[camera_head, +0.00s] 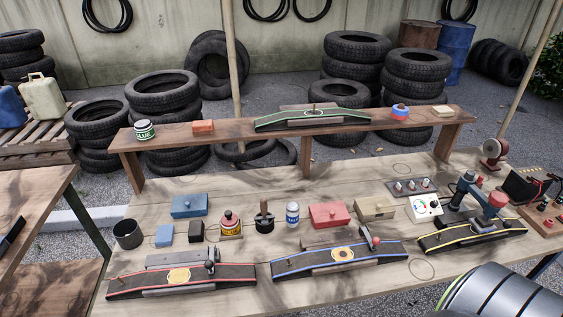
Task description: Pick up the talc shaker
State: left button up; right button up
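The talc shaker appears to be the small upright white-and-blue can (292,214) near the middle of the wooden workbench. Its label is too small to read. Neither of my grippers shows in the picture.
The bench (240,291) holds a yellow-and-red bottle (230,222), a dark cup (128,234) and strips with red (225,283), blue (340,261) and yellow edging. A raised shelf (225,137) runs behind. A silver-and-black cylinder (500,294) fills the bottom right.

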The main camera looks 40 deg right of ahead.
aim_at(293, 208)
jog(key=z, duration=1.2)
